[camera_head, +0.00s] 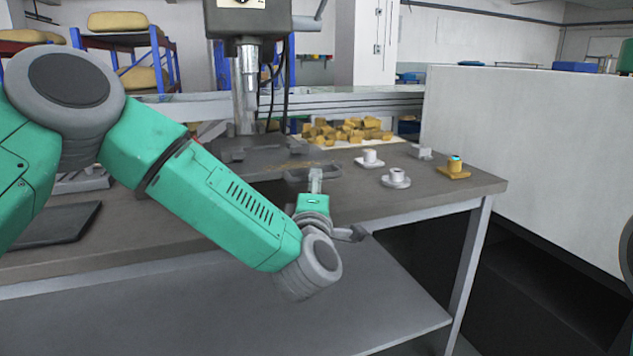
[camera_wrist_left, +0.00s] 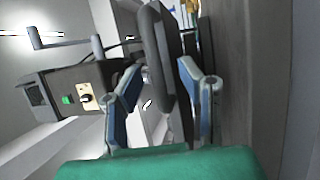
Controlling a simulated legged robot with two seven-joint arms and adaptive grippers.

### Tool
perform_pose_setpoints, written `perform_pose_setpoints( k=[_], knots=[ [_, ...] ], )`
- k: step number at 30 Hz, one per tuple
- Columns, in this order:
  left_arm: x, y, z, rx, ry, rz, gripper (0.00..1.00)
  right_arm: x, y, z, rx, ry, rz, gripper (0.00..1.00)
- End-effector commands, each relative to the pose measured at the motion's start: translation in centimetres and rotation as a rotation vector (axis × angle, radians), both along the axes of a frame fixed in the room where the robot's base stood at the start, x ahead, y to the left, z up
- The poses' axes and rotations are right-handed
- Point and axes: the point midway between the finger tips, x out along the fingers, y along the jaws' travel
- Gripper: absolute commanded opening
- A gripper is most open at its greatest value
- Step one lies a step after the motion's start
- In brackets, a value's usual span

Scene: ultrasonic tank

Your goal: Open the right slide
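I cannot tell for sure which part is the right slide. A dark grey rounded frame-like piece (camera_head: 328,171) lies on the workbench (camera_head: 420,195), just beyond my left gripper (camera_head: 316,180). In the left wrist view a dark elongated loop (camera_wrist_left: 160,40) runs between the two blue-grey fingers of the left gripper (camera_wrist_left: 163,88). The fingers stand apart, with a gap visible on the left side of the loop. The right finger looks close to it, but I cannot tell if it touches. My right gripper is not in view.
A drill-like machine (camera_head: 247,60) stands behind the gripper; its control box (camera_wrist_left: 75,92) shows in the wrist view. Yellow blocks (camera_head: 345,131) lie at the back. Small grey fittings (camera_head: 396,178) and a yellow fitting (camera_head: 454,168) stand right. A white partition (camera_head: 530,150) rises at right.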

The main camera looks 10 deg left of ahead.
Motion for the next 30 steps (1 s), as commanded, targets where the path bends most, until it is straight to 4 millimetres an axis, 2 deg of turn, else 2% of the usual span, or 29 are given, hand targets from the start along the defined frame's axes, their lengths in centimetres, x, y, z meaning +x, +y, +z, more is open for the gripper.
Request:
perform_pose_setpoints(
  k=[6,12,18,26,28,30],
  knots=[
    [-4.6,-1.0,-1.0,0.002,0.006,-0.005,0.33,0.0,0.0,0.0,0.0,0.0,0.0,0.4],
    [-7.5,-1.6,-1.6,0.0,0.006,-0.003,0.33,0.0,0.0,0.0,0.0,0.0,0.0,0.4],
    [-8.4,-1.7,-1.8,0.0,0.005,-0.002,0.33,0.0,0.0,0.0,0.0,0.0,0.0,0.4],
    [-8.4,-1.7,-1.8,0.002,0.007,-0.004,0.33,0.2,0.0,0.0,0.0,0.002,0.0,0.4],
    [-8.5,-1.9,-2.5,0.025,0.03,-0.017,0.33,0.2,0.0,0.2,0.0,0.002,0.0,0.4],
    [-8.9,-2.2,-4.3,0.087,0.092,-0.055,0.33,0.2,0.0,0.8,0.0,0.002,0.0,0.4]
  ],
)
